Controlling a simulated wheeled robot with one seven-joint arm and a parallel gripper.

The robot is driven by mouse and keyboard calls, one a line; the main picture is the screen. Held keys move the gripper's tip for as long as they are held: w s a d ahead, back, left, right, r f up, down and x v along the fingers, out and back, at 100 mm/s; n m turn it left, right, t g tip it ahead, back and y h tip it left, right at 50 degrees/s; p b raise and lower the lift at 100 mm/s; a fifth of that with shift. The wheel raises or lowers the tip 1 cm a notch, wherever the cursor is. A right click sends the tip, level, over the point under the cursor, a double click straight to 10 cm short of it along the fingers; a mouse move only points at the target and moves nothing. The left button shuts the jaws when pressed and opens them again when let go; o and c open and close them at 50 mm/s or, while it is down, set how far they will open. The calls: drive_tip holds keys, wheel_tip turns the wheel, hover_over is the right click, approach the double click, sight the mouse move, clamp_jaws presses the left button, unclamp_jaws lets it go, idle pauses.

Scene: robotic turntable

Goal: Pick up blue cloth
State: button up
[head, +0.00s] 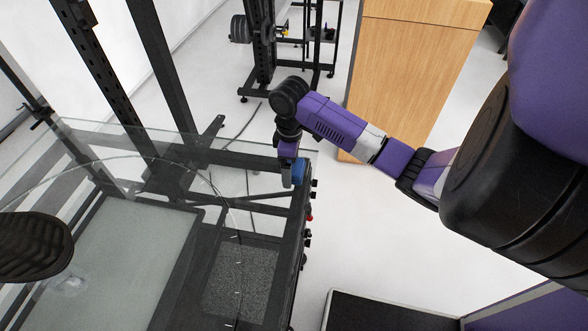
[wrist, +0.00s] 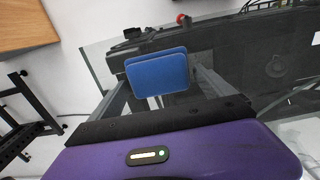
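The blue cloth (wrist: 158,76) looks like a small, flat, folded pad with rounded corners. In the wrist view it shows between my gripper's two grey fingers, which stand apart on its left and right. I cannot tell whether they touch it. In the head view the cloth (head: 299,172) is at the right edge of the glass-topped turntable frame. My gripper (head: 291,177) points down over it there, and the near finger covers part of the cloth.
The turntable's glass top (head: 120,135) and dark frame fill the left. A red knob (head: 309,217) and dark knobs line its right side. A wooden cabinet (head: 405,75) and a weight rack (head: 262,45) stand behind.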

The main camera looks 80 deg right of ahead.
drive_tip(key=c, duration=1)
drive_tip(key=shift+r, duration=0.1)
wheel_tip(320, 180, up, 20)
drive_tip(key=p, duration=0.1)
